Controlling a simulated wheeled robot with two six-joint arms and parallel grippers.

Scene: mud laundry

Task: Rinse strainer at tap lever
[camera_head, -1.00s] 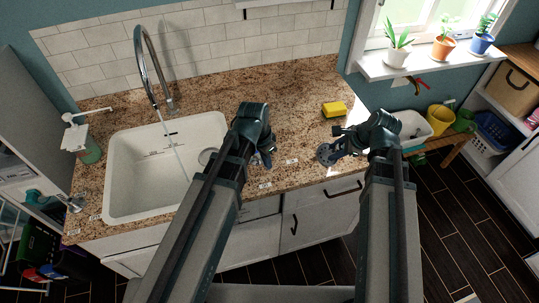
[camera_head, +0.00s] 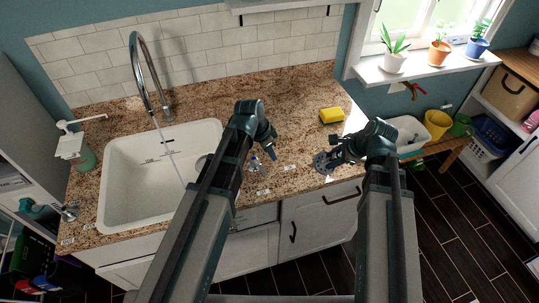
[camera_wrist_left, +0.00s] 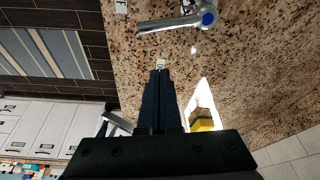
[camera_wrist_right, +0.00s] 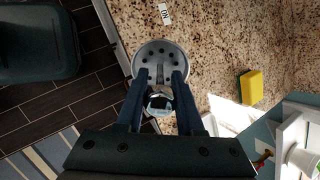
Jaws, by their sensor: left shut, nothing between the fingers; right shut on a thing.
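The strainer (camera_wrist_right: 158,62) is a round grey metal cup with holes in its base. My right gripper (camera_head: 345,153) is shut on its handle end; the strainer (camera_head: 323,163) is near the counter's front edge, right of the sink. My left gripper (camera_head: 268,145) is shut and empty, over the counter beside the blue-marked tap lever (camera_head: 254,164). The left wrist view shows this chrome lever (camera_wrist_left: 180,22) ahead of the closed fingertips (camera_wrist_left: 160,75), apart from them. A thin water stream (camera_head: 170,148) runs from the curved faucet (camera_head: 137,62) into the white sink (camera_head: 120,203).
A second chrome lever (camera_head: 69,212) stands at the sink's left. A soap dispenser (camera_head: 76,150) is behind it. A yellow sponge (camera_head: 331,115) lies on the counter, right of centre. Potted plants stand on the window sill (camera_head: 420,70).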

